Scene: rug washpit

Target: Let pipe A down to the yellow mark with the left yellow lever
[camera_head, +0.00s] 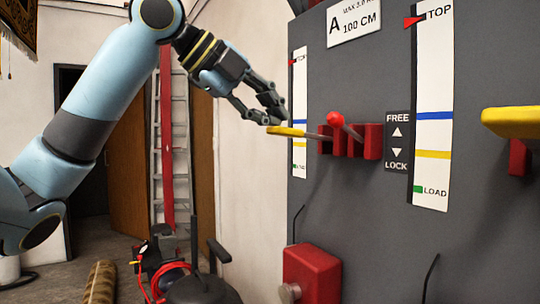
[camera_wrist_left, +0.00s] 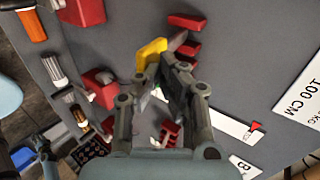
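The left yellow lever (camera_head: 287,131) sticks out leftward from a red block (camera_head: 372,141) on the grey panel. My left gripper (camera_head: 276,119) is at its yellow handle, with the fingers apart. In the left wrist view the handle (camera_wrist_left: 151,52) shows at the fingertips, with a gap between the finger pads; contact is unclear. My right gripper is out of view.
A red-knobbed lever (camera_head: 336,119) stands close to the yellow lever, beside a FREE/LOCK plate (camera_head: 397,140). Another yellow lever (camera_head: 512,122) is at the right edge. A red box (camera_head: 312,274) sits lower on the panel. Left of the panel is open room, with a ladder (camera_head: 170,150) behind.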

